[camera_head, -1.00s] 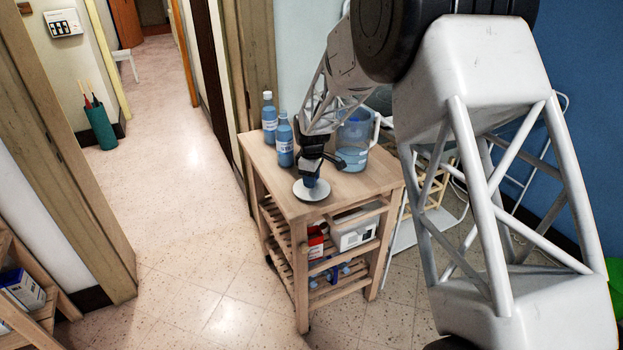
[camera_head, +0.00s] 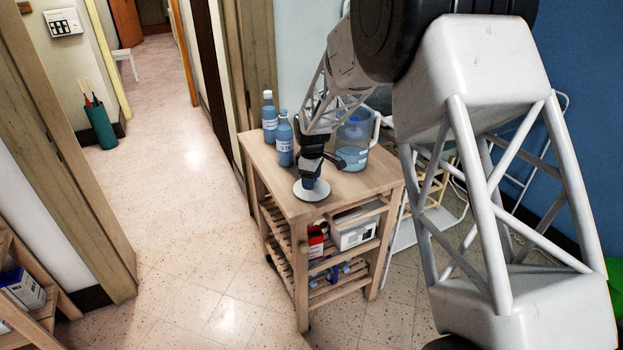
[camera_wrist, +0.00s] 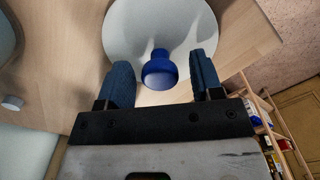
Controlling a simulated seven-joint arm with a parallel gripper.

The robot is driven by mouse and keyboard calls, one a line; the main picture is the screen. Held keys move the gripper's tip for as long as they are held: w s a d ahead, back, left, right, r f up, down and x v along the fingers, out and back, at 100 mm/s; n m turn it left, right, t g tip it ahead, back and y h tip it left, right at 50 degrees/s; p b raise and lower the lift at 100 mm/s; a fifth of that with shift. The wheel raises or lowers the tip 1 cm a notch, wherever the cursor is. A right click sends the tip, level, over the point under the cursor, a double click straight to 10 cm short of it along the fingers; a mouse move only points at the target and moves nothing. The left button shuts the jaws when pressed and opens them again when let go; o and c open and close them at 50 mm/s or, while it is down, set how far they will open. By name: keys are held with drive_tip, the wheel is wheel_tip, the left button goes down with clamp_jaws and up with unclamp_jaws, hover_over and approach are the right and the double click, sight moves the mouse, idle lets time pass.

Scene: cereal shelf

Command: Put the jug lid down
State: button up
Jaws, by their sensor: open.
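The jug lid (camera_head: 311,194) is a pale disc with a blue knob (camera_wrist: 160,70). It lies flat on the wooden cart top (camera_head: 367,185), near its front corner. In the wrist view the white disc (camera_wrist: 125,35) rests over the wood. My gripper (camera_wrist: 162,85) is open, with one blue finger on each side of the knob and a gap on both sides. In the head view my gripper (camera_head: 311,181) is right above the lid and hides its knob. The blue jug (camera_head: 353,145) stands upright on the cart, behind my gripper to the right.
Blue bottles (camera_head: 285,145) stand on the cart to the left of the jug. Lower slatted shelves hold a white box (camera_head: 354,233) and a red box (camera_head: 316,241). The cart's front edge is close to the lid. The floor (camera_head: 190,230) to the left is clear.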

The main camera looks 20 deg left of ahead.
wheel_tip(320, 180, up, 12)
idle(0.7)
idle(0.8)
drive_tip(key=s+d+r+m, duration=0.3)
drive_tip(key=s+d+r, duration=0.25)
drive_tip(key=d, duration=0.45)
drive_tip(key=s+d+r+m+t, duration=0.1)
drive_tip(key=s+d+r+m, duration=0.25)
drive_tip(key=s+d, duration=0.45)
drive_tip(key=s+d+r+m, duration=0.2)
drive_tip(key=s+d+r, duration=0.3)
drive_tip(key=d, duration=0.6)
drive_tip(key=s+d+m, duration=0.3)
drive_tip(key=s+d, duration=0.2)
drive_tip(key=s, duration=0.4)
drive_tip(key=s+d+f+m+t, duration=0.1)
drive_tip(key=s+d+m, duration=0.2)
drive_tip(key=s+d, duration=0.3)
drive_tip(key=s+d+f+m, duration=0.1)
drive_tip(key=s+d+m, duration=0.2)
drive_tip(key=s+d, duration=0.3)
drive_tip(key=s, duration=0.5)
drive_tip(key=shift+s+f+m+t, duration=0.25)
drive_tip(key=shift+s+m+t, duration=0.05)
drive_tip(key=shift+s+m, duration=0.05)
